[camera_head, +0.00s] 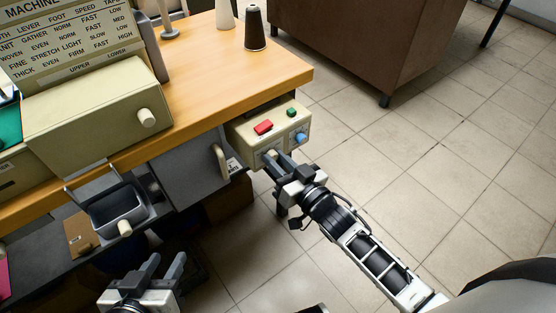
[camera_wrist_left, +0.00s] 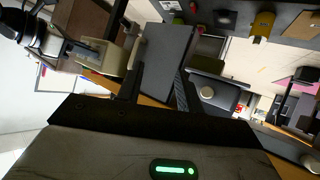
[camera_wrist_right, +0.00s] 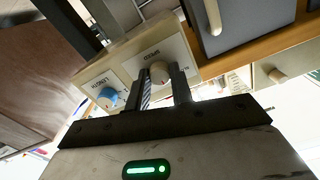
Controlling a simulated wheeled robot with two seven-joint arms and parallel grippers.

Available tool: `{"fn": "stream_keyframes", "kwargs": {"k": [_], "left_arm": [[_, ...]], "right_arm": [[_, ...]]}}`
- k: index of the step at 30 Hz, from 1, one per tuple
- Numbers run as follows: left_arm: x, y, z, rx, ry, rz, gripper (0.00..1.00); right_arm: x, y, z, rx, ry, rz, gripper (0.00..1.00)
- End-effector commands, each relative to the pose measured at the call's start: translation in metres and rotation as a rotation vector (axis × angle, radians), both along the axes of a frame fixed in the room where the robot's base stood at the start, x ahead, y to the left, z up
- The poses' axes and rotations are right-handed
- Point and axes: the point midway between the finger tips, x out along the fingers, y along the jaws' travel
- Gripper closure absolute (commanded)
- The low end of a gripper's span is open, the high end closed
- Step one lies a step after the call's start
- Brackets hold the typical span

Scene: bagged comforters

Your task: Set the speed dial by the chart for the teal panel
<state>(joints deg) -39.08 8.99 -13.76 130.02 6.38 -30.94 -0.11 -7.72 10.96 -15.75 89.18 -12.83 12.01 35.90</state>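The speed dial (camera_wrist_right: 159,73) is a pale round knob on the cream control box (camera_head: 245,131), under an upside-down label reading SPEED in the right wrist view. My right gripper (camera_head: 270,157) has its fingers on either side of this dial, closed in on it; the dial's setting is too small to read. The chart (camera_head: 75,45) is a cream board at upper left with LEVER, FOOT and SPEED columns; its left edge is cut off. A teal panel (camera_head: 10,125) shows partly at the left edge. My left gripper (camera_head: 166,268) is open and empty, low and apart from everything.
A blue dial (camera_head: 301,138), a red button (camera_head: 263,127) and a green button (camera_head: 291,112) share the control box. A dark thread cone (camera_head: 255,28) stands on the wooden table (camera_head: 200,80). A grey bin (camera_head: 117,210) hangs below. Tiled floor lies open at right.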

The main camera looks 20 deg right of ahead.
Motion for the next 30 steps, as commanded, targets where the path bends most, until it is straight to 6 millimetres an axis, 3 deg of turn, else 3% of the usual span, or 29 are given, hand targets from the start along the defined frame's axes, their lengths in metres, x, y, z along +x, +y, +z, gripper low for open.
{"fn": "stream_keyframes", "kwargs": {"k": [14, 30], "left_arm": [[-0.001, 0.002, 0.010, -0.005, -0.014, 0.013, 0.64], [-0.002, 0.008, 0.032, 0.000, -0.054, 0.033, 0.64]], "right_arm": [[0.000, 0.000, 0.001, -0.104, -0.038, 0.000, 1.00], [0.000, 0.000, 0.000, -0.558, -0.201, 0.000, 1.00]]}}
